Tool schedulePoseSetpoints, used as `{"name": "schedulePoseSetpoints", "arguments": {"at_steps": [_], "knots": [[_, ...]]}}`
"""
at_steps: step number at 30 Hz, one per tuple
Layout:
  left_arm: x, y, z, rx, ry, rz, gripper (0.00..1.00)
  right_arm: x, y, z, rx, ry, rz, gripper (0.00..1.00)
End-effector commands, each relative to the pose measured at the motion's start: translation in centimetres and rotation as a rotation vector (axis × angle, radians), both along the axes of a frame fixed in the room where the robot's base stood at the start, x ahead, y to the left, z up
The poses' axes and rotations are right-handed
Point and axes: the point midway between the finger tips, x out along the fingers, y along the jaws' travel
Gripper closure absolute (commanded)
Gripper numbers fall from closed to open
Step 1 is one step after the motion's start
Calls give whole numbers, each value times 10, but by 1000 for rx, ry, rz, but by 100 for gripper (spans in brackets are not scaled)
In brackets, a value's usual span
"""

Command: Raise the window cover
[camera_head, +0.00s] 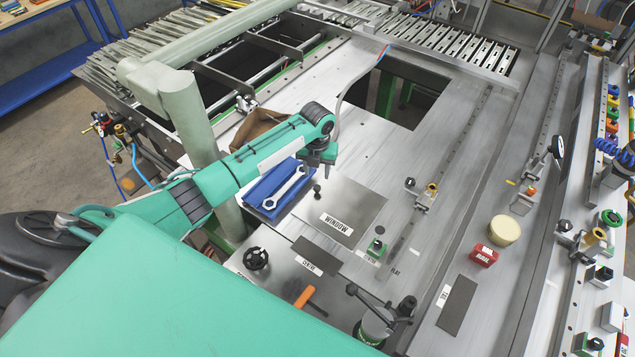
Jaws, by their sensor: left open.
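The window cover (352,205) is a flat grey plate lying on the metal worktop, with a white label reading WINDOW along its front edge. A small black knob (317,189) stands at its left corner. My left gripper (325,172) is above and slightly behind that knob, pointing down. It looks apart from the knob and holds nothing that I can see. Its fingers are small and dark in this view. What lies under the plate is hidden. My right gripper is out of view.
A blue tray (262,190) with a wrench (284,188) is left of the cover. A dark plate (317,256) lies in front. A rectangular opening is behind.

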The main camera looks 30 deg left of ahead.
Motion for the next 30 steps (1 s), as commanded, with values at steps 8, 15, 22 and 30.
{"name": "schedulePoseSetpoints", "arguments": {"at_steps": [8, 15, 22, 30], "knots": [[0, -1, -54, -1, 0, 0, 56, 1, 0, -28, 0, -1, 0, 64], [0, 0, -67, -1, 0, 1, 56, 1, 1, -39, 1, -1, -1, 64], [0, 0, -67, 0, 0, 1, 56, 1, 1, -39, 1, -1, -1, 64], [0, 0, -67, 0, 0, 0, 83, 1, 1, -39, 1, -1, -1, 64]]}}
